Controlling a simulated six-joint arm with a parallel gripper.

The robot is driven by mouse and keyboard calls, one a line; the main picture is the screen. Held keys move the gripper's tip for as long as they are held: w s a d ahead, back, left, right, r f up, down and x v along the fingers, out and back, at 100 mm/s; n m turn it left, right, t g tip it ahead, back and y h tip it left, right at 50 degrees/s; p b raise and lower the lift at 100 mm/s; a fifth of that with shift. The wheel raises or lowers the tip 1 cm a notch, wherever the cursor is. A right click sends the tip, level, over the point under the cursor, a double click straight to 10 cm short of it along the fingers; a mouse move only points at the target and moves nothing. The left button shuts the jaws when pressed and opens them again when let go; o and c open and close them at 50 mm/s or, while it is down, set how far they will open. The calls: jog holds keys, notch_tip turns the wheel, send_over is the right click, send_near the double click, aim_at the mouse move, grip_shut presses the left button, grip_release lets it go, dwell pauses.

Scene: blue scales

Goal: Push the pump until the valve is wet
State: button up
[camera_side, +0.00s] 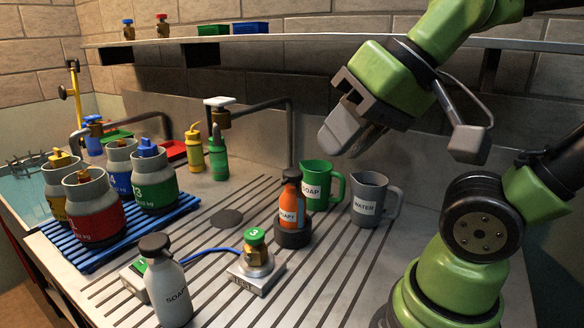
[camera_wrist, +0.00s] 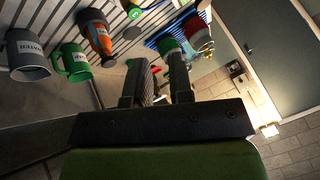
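The valve (camera_side: 256,250) has a green cap marked 3 and a brass body, and stands on a block labelled TEST (camera_side: 252,280). A grey SOAP bottle (camera_side: 170,290) with a dark pump top (camera_side: 154,245) stands at the front left of it. An orange SOAP bottle (camera_side: 290,208) with a dark top sits upright in a black holder (camera_side: 292,237) behind the valve; it also shows in the wrist view (camera_wrist: 98,38). My gripper (camera_side: 340,142) is raised above the jugs, apart from both bottles. The wrist view shows its fingers (camera_wrist: 155,85) apart with nothing between them.
A green SOAP jug (camera_side: 318,186) and a grey WATER jug (camera_side: 368,203) stand right of the orange bottle. Several gas cylinders (camera_side: 96,208) sit on a blue rack (camera_side: 75,262) at left. A blue hose (camera_side: 210,251) runs to the TEST block. The front slatted counter (camera_side: 330,275) is clear.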

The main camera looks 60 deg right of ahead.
jog(key=w+d+r+m, duration=0.1)
jog(key=w+r+g, duration=0.1)
jog(key=w, duration=0.1)
jog(key=w+d+r+m, duration=0.1)
jog(key=w, duration=0.1)
jog(key=shift+d+m+g+h, duration=0.3)
jog(key=shift+d+h, duration=0.05)
jog(key=shift+h, duration=0.05)
grip_shut()
jog(key=w+d+f+m+g, duration=0.1)
jog(key=w+d+m+g, duration=0.1)
jog(key=w+d+m, duration=0.3)
jog(key=w+d+f+m+g+h, duration=0.1)
jog(key=w+d+f+m+g, duration=0.1)
jog(key=w+d+m, duration=0.4)
jog(key=w+d+g, duration=0.1)
jog(key=d, duration=0.3)
jog(key=shift+w+d, duration=0.35)
jog(key=shift+d, duration=0.05)
